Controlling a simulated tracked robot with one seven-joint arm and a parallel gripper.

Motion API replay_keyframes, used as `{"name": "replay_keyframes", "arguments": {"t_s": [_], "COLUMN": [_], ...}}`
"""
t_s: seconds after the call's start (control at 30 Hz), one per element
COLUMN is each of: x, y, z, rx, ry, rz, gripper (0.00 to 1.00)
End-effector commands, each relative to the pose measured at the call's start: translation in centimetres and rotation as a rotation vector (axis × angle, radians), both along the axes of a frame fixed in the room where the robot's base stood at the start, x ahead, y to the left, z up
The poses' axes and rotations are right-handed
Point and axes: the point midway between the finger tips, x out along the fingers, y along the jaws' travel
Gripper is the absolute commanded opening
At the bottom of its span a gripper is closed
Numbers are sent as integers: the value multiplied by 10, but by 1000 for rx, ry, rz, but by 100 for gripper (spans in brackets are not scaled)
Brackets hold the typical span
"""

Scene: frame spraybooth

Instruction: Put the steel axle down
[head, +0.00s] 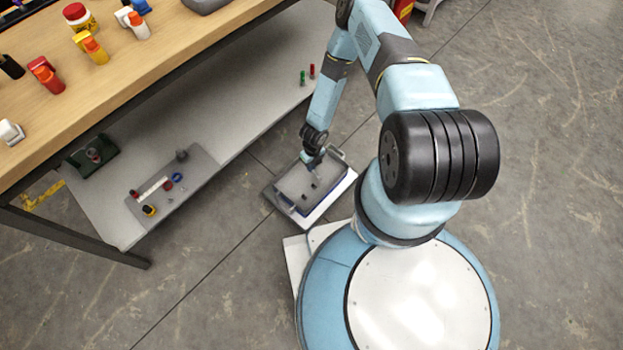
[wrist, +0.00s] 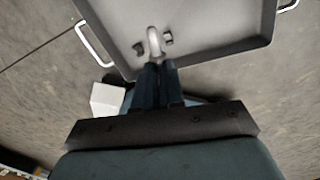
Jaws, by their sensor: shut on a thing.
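My gripper (wrist: 157,72) is shut on the steel axle (wrist: 155,40), a small pale rounded piece showing beyond the fingertips in the wrist view. Much of the axle is hidden by the fingers. In the head view my gripper (head: 311,160) points down over the far part of a grey tray, and the axle is too small to make out there. I cannot tell whether the axle touches the tray floor.
The grey tray (wrist: 215,38) has raised walls and metal handles, with small dark pieces (wrist: 167,39) near the axle. A workbench (head: 130,70) with bottles stands left. Its lower shelf (head: 225,110) holds a grey board (head: 203,166) with small parts.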

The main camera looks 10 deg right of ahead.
Motion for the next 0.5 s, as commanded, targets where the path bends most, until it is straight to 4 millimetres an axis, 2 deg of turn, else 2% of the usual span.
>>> {"name": "replay_keyframes", "arguments": {"t_s": [0.1, 0.3, 0.5], "x": [-17, -29, -33], "y": [10, 18, 4], "z": [-14, -24, -25], "rx": [5, 6, 9], "ry": [6, 6, 6], "rz": [-140, -256, -273], "gripper": [0, 0, 0]}}
